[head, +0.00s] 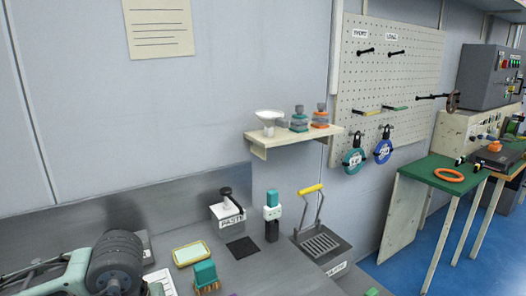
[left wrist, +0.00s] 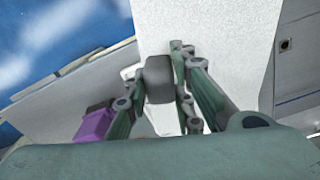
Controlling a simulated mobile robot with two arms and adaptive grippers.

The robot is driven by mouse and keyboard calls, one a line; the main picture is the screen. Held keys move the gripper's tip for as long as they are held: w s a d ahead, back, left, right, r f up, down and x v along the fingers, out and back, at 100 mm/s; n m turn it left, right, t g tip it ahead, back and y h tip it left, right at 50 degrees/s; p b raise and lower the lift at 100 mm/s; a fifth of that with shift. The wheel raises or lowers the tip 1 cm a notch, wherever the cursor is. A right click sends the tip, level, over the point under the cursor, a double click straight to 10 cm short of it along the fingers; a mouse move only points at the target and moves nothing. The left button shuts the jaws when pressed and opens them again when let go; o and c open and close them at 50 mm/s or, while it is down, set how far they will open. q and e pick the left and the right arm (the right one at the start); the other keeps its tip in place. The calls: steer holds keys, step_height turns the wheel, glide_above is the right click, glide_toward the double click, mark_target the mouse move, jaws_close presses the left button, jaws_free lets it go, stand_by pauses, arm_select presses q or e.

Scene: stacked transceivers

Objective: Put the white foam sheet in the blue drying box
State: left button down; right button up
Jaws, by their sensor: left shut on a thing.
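My left gripper (left wrist: 165,85) shows in the left wrist view, with its fingers close together. It is shut on a white, finely speckled sheet (left wrist: 228,40), which I take to be the white foam sheet. The sheet reaches from the fingers up past the top edge of the picture, so its far end is hidden. I cannot make out the blue drying box in either view. My right gripper is not in view.
A small shelf (head: 290,138) and a pegboard (head: 388,70) are on the wall. A purple block (left wrist: 95,125) lies beside the left gripper.

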arm_select(q)
steer(key=s+m, duration=0.1)
steer(key=s+d+m, duration=0.1)
steer(key=m, duration=0.1)
steer(key=shift+s, duration=0.1)
steer(key=shift+d, duration=0.1)
stand_by(0.5)
stand_by(0.5)
